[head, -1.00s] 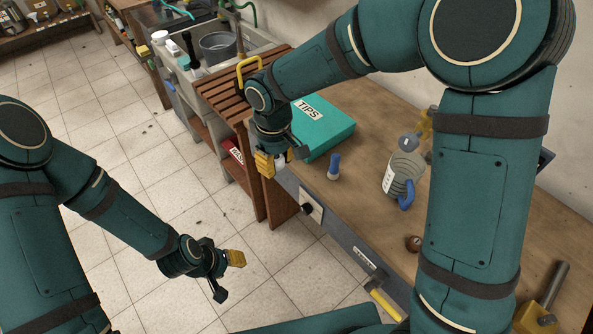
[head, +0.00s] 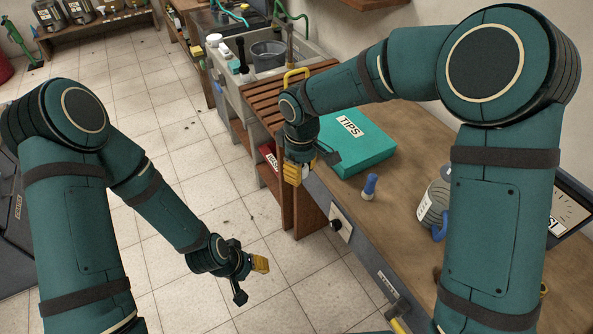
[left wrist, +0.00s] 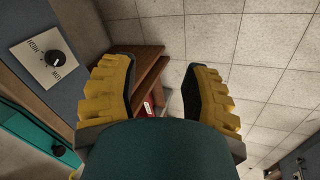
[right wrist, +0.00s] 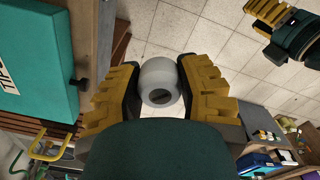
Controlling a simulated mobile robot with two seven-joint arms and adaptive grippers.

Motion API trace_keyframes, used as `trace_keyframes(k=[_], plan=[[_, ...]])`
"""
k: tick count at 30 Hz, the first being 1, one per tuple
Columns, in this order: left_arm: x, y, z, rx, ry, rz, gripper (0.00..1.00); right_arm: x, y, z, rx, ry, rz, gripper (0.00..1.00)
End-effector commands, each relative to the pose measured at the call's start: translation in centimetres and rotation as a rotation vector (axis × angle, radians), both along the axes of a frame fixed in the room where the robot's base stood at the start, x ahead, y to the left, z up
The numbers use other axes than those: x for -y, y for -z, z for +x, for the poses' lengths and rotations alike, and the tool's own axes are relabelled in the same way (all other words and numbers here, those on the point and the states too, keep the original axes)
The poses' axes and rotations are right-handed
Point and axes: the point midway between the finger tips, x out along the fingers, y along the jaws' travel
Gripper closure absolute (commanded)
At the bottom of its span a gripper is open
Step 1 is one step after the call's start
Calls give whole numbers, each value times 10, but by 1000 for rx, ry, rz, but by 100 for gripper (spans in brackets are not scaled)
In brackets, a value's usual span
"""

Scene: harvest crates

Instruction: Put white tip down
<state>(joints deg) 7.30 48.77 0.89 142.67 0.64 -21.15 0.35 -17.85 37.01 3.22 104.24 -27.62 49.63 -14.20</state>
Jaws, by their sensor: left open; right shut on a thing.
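The white tip (right wrist: 158,80) is a pale, rounded piece with a dark opening, held between the fingers of my right gripper (right wrist: 159,92) in the right wrist view. In the head view my right gripper (head: 297,172) is in front of the bench's edge, left of the teal TIPS box (head: 368,150); the white tip is hardly visible there. A blue tip (head: 369,187) stands upright on the wooden bench (head: 410,185), right of my right gripper. My left gripper (head: 250,281) is open and empty over the tiled floor; its spread fingers show in the left wrist view (left wrist: 159,92).
A grey bottle (head: 433,205) with a blue part stands on the bench farther right. A slatted wooden rack (head: 290,95) and a sink with a bucket (head: 268,55) lie beyond the box. The bench front carries a knob plate (head: 341,222). The tiled floor at left is open.

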Motion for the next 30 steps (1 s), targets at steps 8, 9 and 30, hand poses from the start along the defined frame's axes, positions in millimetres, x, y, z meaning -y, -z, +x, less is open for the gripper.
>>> trace_keyframes(k=[8,9,30], plan=[[0,0,0,0,0,0,53,30,-53,-31,4,320,2,87],[0,0,0,0,0,0,53,33,-59,-34,5,360,1,87],[28,-103,72,375,152,-177,25,49,-84,-51,0,541,-1,87]])
